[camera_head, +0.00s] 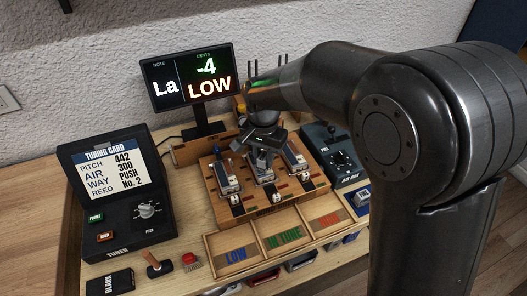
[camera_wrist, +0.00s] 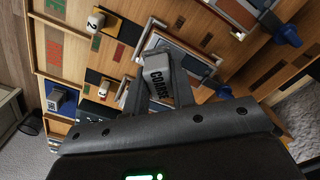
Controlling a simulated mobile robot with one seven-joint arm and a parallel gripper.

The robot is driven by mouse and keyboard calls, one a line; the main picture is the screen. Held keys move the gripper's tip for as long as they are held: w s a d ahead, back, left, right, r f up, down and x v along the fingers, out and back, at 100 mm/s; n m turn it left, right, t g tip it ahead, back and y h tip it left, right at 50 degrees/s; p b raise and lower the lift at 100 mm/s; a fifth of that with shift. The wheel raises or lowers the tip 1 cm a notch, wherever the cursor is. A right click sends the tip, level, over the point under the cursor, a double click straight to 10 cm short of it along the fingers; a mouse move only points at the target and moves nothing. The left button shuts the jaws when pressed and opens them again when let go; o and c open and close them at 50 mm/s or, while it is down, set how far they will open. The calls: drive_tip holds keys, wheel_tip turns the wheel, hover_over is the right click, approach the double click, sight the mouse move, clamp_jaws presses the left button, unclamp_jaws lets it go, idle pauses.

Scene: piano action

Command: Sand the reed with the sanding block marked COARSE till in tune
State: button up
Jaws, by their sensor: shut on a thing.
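My gripper (camera_wrist: 160,88) is shut on a grey block marked COARSE (camera_wrist: 158,78), seen in the wrist view. In the head view my gripper (camera_head: 262,158) is over the middle of the wooden reed board (camera_head: 222,202). Several metal reeds lie there; the left reed (camera_head: 225,177) and the right reed (camera_head: 295,160) show clearly, and the middle reed (camera_head: 264,177) is partly hidden under my gripper. Whether the block touches a reed is hidden. The display (camera_head: 188,78) reads La, -4 cents, LOW.
The tuner box (camera_head: 118,200) stands at the left, with a card reading pitch 442, air 300, way PUSH, reed No. 2. Trays marked LOW (camera_head: 235,256), IN TUNE (camera_head: 284,238) and a third tray (camera_head: 327,220) lie in front. The air box (camera_head: 335,150) stands right.

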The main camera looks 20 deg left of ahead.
drive_tip(key=shift+f, duration=0.9)
drive_tip(key=shift+s+a+r, duration=0.15)
drive_tip(key=shift+s+a, duration=0.25)
drive_tip(key=shift+s+a+f, duration=0.2)
drive_tip(key=shift+s+a, duration=0.15)
drive_tip(key=shift+a, duration=0.05)
drive_tip(key=shift+r, duration=4)
idle(1.0)
